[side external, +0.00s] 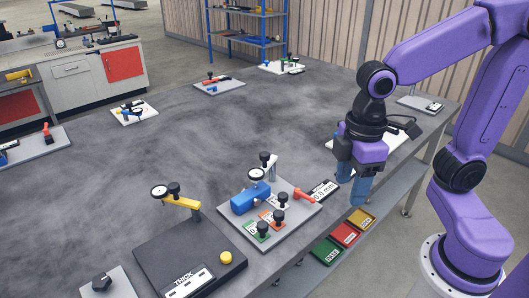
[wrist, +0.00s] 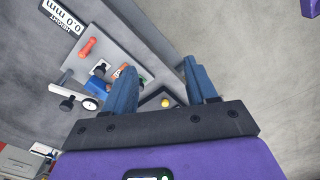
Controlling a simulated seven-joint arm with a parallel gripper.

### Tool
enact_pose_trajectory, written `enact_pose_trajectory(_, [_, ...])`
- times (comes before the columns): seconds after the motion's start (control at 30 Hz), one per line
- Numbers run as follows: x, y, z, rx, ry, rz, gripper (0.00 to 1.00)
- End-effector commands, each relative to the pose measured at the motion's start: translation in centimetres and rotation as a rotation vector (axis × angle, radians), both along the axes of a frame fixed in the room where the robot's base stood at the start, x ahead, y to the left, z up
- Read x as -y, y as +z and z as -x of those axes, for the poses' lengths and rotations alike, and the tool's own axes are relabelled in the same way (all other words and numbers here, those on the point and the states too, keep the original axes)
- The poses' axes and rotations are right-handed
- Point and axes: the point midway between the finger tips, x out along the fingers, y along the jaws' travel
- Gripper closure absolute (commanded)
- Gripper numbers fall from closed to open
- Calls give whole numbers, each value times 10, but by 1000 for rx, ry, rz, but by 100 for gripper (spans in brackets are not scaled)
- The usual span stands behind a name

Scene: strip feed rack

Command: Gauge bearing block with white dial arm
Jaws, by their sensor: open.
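The blue bearing block (side external: 245,201) sits on a grey gauge plate (side external: 236,229). The white dial arm (side external: 268,163) stands at the block's far side, with a round dial and black knob; whether it touches the block I cannot tell. In the wrist view the white arm (wrist: 66,88) shows clearly, while the block (wrist: 96,85) is partly hidden behind a finger. My gripper (side external: 352,183) is open and empty, to the right of the plate and apart from block and arm. Its blue fingers (wrist: 162,80) also show in the wrist view.
A black base (side external: 165,250) with a yellow dial arm (side external: 182,201) stands in front left. The bench middle (side external: 170,150) is clear.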

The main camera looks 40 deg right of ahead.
Motion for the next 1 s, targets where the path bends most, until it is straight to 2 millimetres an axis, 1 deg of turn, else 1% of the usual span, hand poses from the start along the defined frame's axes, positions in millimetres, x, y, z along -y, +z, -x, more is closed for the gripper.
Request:
enact_pose_trajectory(0.03, [-7,7,-19,0,-19,1,43])
enact_pose_trajectory(0.13, [-16,20,-54,-1,-47,4,43])
enact_pose_trajectory(0.27, [-22,36,-100,-4,-84,8,43])
enact_pose_trajectory(0.4, [-20,51,-150,-6,-124,12,43])
enact_pose_trajectory(0.47, [-17,57,-170,-7,-141,13,43])
enact_pose_trajectory(0.5, [-14,61,-184,-8,-152,14,43])
enact_pose_trajectory(0.6, [-4,69,-216,-11,-181,16,43])
enact_pose_trajectory(0.7, [9,76,-244,-13,-206,18,43])
enact_pose_trajectory(0.8, [21,82,-264,-15,-227,18,43])
enact_pose_trajectory(0.9, [31,85,-277,-16,-240,19,43])
enact_pose_trajectory(1.0, [36,86,-284,-16,-247,19,43])
